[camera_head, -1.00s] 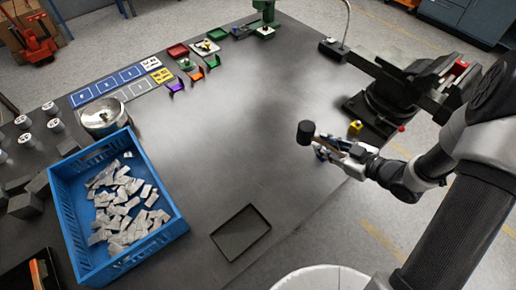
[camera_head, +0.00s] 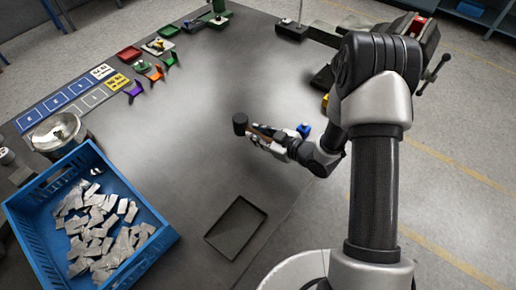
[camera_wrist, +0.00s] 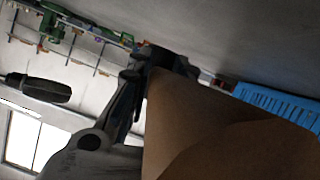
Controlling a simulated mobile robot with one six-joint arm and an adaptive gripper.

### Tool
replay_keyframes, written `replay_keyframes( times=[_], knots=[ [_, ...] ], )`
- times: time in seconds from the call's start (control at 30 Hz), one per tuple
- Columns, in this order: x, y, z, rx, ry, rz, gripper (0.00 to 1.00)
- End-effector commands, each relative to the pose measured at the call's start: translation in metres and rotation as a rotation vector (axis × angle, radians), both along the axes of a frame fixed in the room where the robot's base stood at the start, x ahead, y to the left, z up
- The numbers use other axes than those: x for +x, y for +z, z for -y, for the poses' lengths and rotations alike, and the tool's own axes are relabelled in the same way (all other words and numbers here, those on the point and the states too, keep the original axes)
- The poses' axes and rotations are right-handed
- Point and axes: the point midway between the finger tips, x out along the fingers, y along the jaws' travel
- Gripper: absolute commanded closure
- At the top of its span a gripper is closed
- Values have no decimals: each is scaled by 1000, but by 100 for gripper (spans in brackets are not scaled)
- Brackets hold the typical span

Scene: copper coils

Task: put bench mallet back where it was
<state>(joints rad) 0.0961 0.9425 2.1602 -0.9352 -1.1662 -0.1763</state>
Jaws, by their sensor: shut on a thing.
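The bench mallet, with a black head (camera_head: 240,124) and a wooden handle, is in my gripper (camera_head: 264,137) above the middle right of the dark table. My gripper is shut on the handle, and the head points left in the head view. In the wrist view the brown handle (camera_wrist: 215,125) fills the lower right, very close to the camera, and hides much of the view. A shallow black tray (camera_head: 212,238) lies empty on the table, nearer to me than the mallet. The fingertips are partly hidden.
A blue crate (camera_head: 150,258) of metal pieces stands at the left, with a metal pot (camera_head: 57,131) behind it. Coloured bins (camera_head: 134,88) and marked mats (camera_head: 62,100) line the far left. A blue object (camera_head: 304,130) shows just behind my gripper. The table's middle is clear.

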Motion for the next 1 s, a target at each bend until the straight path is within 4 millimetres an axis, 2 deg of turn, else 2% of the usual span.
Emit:
replay_keyframes(
  times=[0.03, 0.27, 0.5, 0.9, 0.93, 1.0],
  knots=[
    [1, -8, 0, 3, -1, 2, 100],
    [1, -21, 0, 1, 0, 4, 100],
    [1, -56, 0, 2, 0, 2, 100],
    [1, -61, 0, 2, 1, 4, 100],
    [0, -63, 0, 0, 1, 1, 79],
    [0, -62, 0, -1, 0, 1, 75]
  ],
)
